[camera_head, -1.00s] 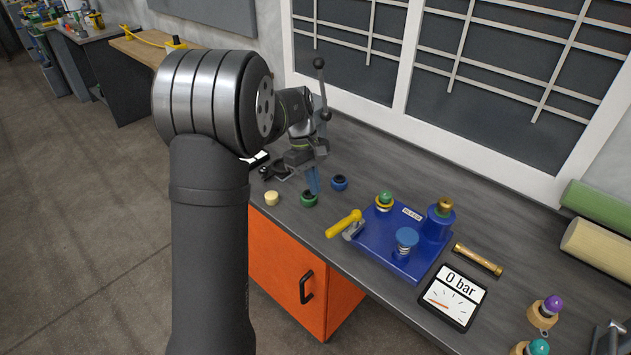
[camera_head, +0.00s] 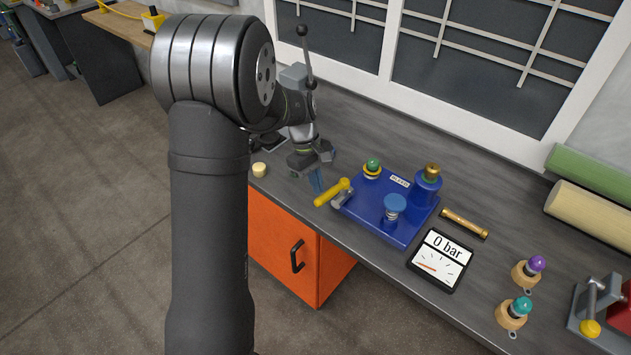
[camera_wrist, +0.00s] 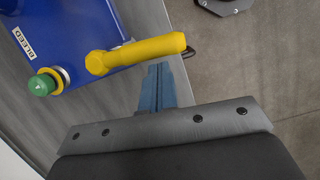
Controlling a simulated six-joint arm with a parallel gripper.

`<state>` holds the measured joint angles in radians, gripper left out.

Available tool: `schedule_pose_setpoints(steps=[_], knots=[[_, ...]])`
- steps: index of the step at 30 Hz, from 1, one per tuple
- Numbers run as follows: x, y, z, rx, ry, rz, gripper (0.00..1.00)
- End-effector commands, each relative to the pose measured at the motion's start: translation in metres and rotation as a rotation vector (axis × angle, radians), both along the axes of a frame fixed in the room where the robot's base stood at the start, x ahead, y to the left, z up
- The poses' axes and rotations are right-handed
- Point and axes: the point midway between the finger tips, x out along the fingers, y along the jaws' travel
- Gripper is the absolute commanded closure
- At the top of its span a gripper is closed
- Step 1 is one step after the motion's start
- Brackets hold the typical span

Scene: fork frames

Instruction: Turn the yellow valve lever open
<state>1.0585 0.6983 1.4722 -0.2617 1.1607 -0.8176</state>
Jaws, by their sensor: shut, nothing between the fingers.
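The yellow valve lever (camera_head: 332,192) sticks out from the left side of a blue block (camera_head: 382,231), over the table's front edge. In the wrist view the lever (camera_wrist: 135,54) lies across the upper middle, just ahead of my fingertips. My gripper (camera_head: 316,183) is shut and empty, with its blue fingers pointing down just left of the lever's end. In the wrist view the closed blue fingers (camera_wrist: 158,80) show just below the lever; I cannot tell whether they touch it. A green knob (camera_head: 373,164) and a round blue knob (camera_head: 395,205) sit on the block.
A gauge display (camera_head: 440,260) reading "0 bar" lies right of the block, near a brass tube (camera_head: 464,223). A cream cap (camera_head: 259,170) lies left of my gripper. Turquoise (camera_head: 513,312) and purple (camera_head: 528,270) knobbed fittings stand at the right. Open floor lies in front of the table.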

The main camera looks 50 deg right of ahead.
Motion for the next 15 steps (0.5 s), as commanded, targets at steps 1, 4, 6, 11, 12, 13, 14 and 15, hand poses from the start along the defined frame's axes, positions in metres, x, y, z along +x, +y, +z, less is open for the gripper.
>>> schedule_pose_setpoints(steps=[1,4,6,11,12,13,14,15], knots=[[-0.002,0.0,0.0,0.0,0.0,-0.001,1.0],[-0.013,0.003,-0.001,0.002,0.002,-0.004,1.0],[-0.019,0.005,-0.001,0.001,0.003,-0.003,1.0],[-0.021,0.005,-0.002,0.005,0.008,-0.004,1.0],[-0.022,0.006,-0.002,0.006,0.009,-0.005,1.0],[-0.022,0.006,-0.002,0.006,0.01,-0.005,1.0],[-0.023,0.006,-0.002,0.007,0.011,-0.005,1.0],[-0.023,0.006,-0.002,0.007,0.011,-0.005,1.0]])
